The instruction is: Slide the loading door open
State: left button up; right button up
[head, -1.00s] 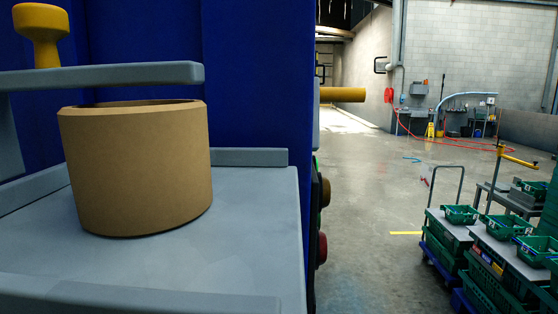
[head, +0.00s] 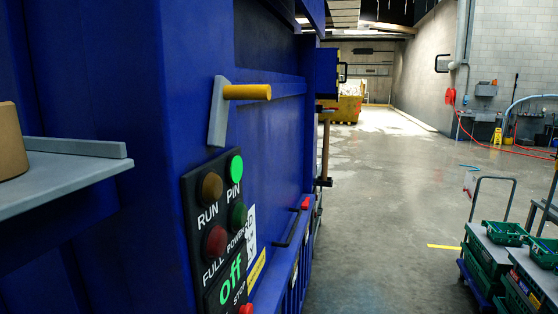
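The blue machine (head: 85,110) fills the left half of the head view. A grey lever with a yellow handle (head: 248,92) sticks out from its side. Below it is a control panel (head: 218,240) with round buttons, marked RUN, PIN and FULL, and a green "off" display. A black bar handle (head: 288,228) sits lower and further along the side, near a red part. I cannot tell which part is the loading door or whether it is open. Neither gripper is in view.
A grey shelf (head: 70,178) juts out at the left with part of a tan cylinder (head: 10,145) on it. Trolleys with green crates (head: 505,232) stand at the right. The concrete floor (head: 390,220) between is clear. A yellow skip (head: 345,108) stands far back.

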aim_at(271, 134)
jog(key=i+l+u, duration=0.15)
jog(key=l, duration=0.2)
jog(key=i+l+u, duration=0.1)
jog(key=l, duration=0.25)
jog(key=i+l+u, duration=0.15)
jog(key=l, duration=0.2)
jog(key=i+l+u, duration=0.1)
jog(key=l, duration=0.3)
jog(key=i+l+u, duration=0.15)
jog(key=l, duration=0.25)
jog(key=i+l+u, duration=0.3)
jog(key=i+l, duration=0.2)
jog(key=i+l+u, duration=0.1)
jog(key=i+l, duration=0.15)
jog(key=l, duration=0.15)
jog(key=i+l+u, duration=0.3)
jog(key=l, duration=0.45)
jog(key=i+l+u, duration=0.15)
jog(key=i+l, duration=0.15)
jog(key=i+l+u, duration=0.25)
jog(key=i+l, duration=0.15)
jog(key=l, duration=0.1)
